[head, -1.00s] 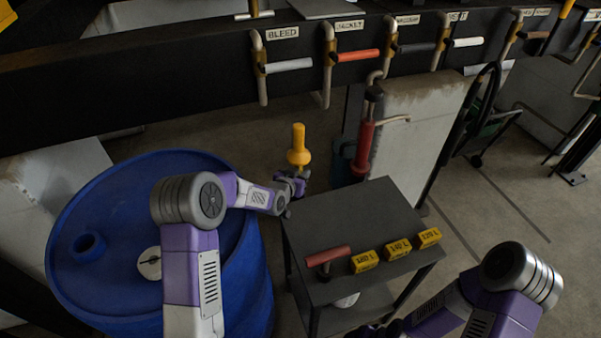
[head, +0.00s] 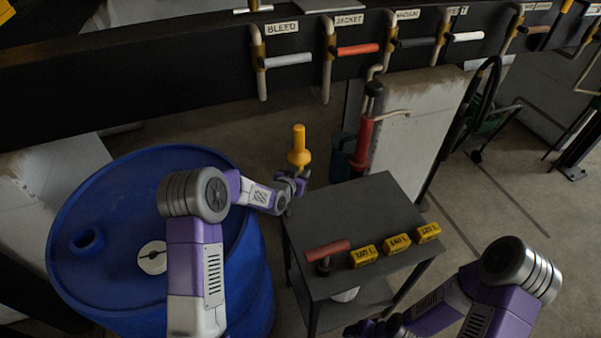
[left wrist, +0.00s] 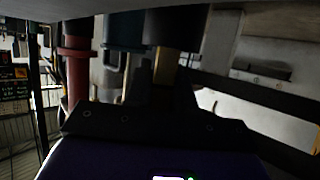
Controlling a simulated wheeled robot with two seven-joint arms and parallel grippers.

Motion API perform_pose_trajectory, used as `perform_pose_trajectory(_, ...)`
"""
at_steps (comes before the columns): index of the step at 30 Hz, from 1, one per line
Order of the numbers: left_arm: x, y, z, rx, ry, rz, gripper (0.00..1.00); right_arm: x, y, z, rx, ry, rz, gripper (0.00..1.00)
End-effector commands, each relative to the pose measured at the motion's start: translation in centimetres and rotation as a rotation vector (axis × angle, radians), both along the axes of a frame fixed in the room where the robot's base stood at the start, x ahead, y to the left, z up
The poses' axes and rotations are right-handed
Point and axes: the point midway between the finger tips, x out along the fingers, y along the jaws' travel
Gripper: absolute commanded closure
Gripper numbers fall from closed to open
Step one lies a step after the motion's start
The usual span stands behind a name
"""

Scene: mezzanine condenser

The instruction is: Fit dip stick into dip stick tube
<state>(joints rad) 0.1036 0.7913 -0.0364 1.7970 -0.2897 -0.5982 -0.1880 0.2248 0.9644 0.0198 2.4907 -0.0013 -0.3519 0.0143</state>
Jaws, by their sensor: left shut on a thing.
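The dip stick has a yellow handle with a wide collar (head: 299,152) and stands upright in the head view. My left gripper (head: 291,184) is shut on it just below the collar, in front of the drum's right side and above the cart's left back corner. The stick's lower part is hidden. In the left wrist view the dark fingers (left wrist: 150,95) surround a dim brownish-yellow piece, probably the stick. A short raised blue collar (head: 87,242) on the blue drum's top may be the dip stick tube; I cannot tell. My right gripper (head: 381,328) is low, partly cut off, its jaws unclear.
The blue drum (head: 115,195) has a pale cap (head: 152,257). A dark cart (head: 350,215) carries a red-handled tool (head: 327,252) and several yellow blocks (head: 396,244). Behind are a red pump (head: 364,145), a teal container (head: 341,157) and a beam with labelled valves (head: 290,59).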

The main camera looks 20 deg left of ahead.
Motion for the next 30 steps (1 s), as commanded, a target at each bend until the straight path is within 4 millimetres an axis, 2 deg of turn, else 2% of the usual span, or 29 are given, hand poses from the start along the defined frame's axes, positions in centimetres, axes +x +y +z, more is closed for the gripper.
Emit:
perform_pose_trajectory(6, -0.2, 0.2, -1.2, -0.001, 0.009, 0.004, 1.0, 0.0, 0.0, -0.1, 0.0, 0.0, 0.0, 0.33)
perform_pose_trajectory(11, -0.3, 0.3, -1.1, 0.0, 0.013, 0.004, 1.0, 0.0, 0.0, 0.1, 0.0, 0.0, 0.0, 0.33)
perform_pose_trajectory(30, -0.2, 0.2, 2.0, 0.001, 0.007, 0.004, 1.0, 0.0, 0.0, 1.5, 0.0, 0.0, 0.0, 0.33)
